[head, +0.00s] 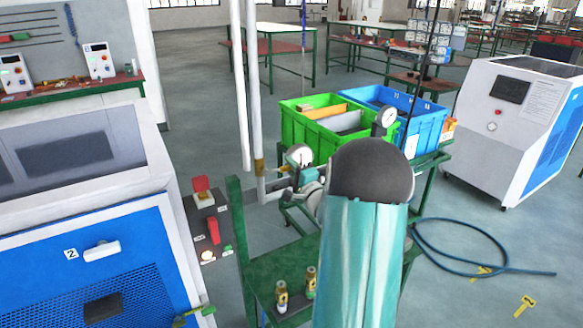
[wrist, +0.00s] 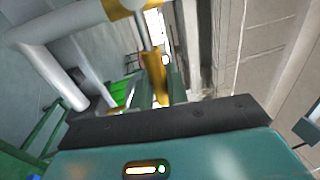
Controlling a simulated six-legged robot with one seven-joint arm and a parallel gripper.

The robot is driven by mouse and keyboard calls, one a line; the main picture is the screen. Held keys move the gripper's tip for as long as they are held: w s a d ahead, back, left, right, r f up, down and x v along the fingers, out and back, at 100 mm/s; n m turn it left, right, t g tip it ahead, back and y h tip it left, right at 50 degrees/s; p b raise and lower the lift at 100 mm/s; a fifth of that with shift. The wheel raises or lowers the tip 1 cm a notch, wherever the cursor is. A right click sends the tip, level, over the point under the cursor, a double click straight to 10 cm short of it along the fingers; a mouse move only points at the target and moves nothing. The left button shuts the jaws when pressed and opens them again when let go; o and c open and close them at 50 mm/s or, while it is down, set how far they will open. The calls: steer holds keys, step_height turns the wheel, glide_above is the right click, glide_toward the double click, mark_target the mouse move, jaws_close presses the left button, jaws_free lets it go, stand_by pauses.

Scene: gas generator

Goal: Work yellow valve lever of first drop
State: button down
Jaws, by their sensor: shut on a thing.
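The yellow valve lever (wrist: 154,68) shows in the middle of the wrist view. It hangs below a white pipe (wrist: 45,28) that has a yellow band. My gripper (wrist: 156,90) is shut on the lever, with its teal and black body filling the bottom of the wrist view. In the head view my teal arm with its dark rounded joint covers the centre right and hides part of the gripper. A white drop pipe (head: 256,110) with a brass-coloured fitting (head: 259,166) stands just left of the gripper area. The lever itself is too small to make out clearly there.
A round gauge (head: 299,155) is close to the pipe; another gauge (head: 386,117) stands farther right. A green bin (head: 295,120) and a blue bin (head: 428,108) are behind. A green bench (head: 265,270) is in front. A blue hose (head: 480,268) lies on the floor right.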

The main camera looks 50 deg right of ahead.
steer(key=c, duration=1.4)
jaws_free()
steer(key=shift+f, duration=0.1)
steer(key=v, duration=1.3)
steer(key=shift+s, duration=0.4)
steer(key=w+a+r+n+g, duration=0.3)
steer(key=w+a+n, duration=0.2)
steer(key=w+a, duration=0.15)
steer(key=a+r+n+g, duration=0.3)
steer(key=a+n+g, duration=0.15)
steer(key=a, duration=0.65)
steer(key=s+a+n+g+y, duration=0.3)
steer(key=s+a+n, duration=0.3)
steer(key=a, duration=0.5)
steer(key=s+a+n+g+y, duration=0.3)
steer(key=s+a+n, duration=0.3)
steer(key=s+a, duration=0.4)
steer(key=shift+a+f, duration=0.15)
steer(key=shift+a, duration=0.95)
